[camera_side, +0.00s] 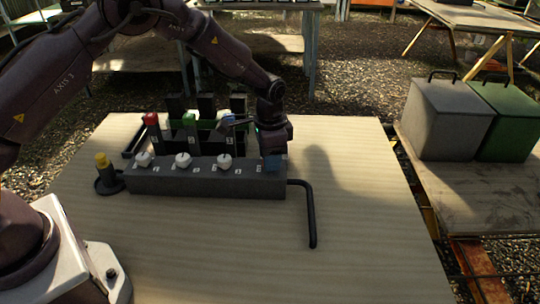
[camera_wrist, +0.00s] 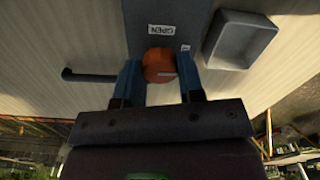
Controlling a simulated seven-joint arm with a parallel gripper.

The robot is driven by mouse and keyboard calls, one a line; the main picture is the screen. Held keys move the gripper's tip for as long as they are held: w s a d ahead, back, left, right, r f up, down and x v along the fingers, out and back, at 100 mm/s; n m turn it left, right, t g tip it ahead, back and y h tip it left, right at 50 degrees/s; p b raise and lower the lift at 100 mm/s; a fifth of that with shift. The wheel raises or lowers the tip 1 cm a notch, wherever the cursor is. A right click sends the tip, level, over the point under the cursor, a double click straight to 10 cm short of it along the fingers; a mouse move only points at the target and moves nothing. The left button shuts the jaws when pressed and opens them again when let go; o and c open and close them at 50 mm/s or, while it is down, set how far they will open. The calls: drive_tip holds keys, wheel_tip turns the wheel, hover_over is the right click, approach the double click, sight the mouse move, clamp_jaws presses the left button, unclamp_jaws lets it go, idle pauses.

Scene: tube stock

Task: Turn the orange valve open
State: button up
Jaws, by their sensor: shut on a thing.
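The orange valve (camera_wrist: 158,64) is a round knob in the wrist view, between the two blue fingers of my gripper (camera_wrist: 159,80). The fingers are shut on its sides. A pale line on the knob points to the right in that view. A label reading OPEN (camera_wrist: 162,30) is on the dark grey block just beyond the knob, and a smaller label sits to its right. In the side view my gripper (camera_side: 273,161) is at the right end of the long grey block (camera_side: 200,180) and hides the orange valve.
Several white knobs, one of them here (camera_side: 182,160), line the block's top. A yellow-topped item (camera_side: 103,161) stands at its left end. Capped tubes in dark holders are behind. A black pipe (camera_side: 311,220) bends from the right end. A grey tray (camera_wrist: 240,40) is nearby.

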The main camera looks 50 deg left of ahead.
drive_tip(key=n, duration=0.3)
drive_tip(key=shift+n, duration=0.4)
drive_tip(key=n, duration=0.4)
drive_tip(key=shift+n, duration=0.3)
drive_tip(key=n, duration=0.4)
drive_tip(key=shift+n, duration=2.4)
drive_tip(key=o, duration=0.9)
wheel_tip(320, 180, up, 13)
